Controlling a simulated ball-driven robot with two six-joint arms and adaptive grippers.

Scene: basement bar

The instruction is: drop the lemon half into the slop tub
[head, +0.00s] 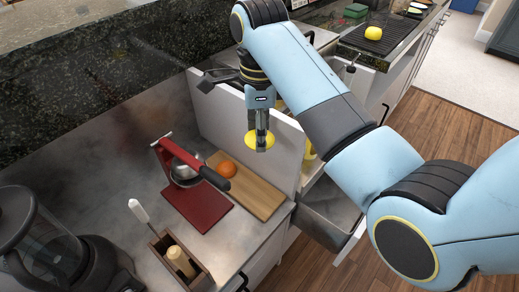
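My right gripper (260,143) comes down from the blue arm at the upper right and points downward. It appears shut on the yellow lemon half (250,139), which shows around its fingertips. It holds the lemon half in the air in front of a pale upright panel. A grey open-topped tub (330,212), which looks like the slop tub, is lower and to the right, below counter level. My arm passes above it and its inside is only partly visible. My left gripper is not in view.
A red citrus press (195,200) and a wooden board (250,190) with an orange (227,168) stand on the steel counter. A wooden box (180,262) and a dark blender (45,245) are nearer. A whole lemon (373,33) sits on a dark ribbed mat behind.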

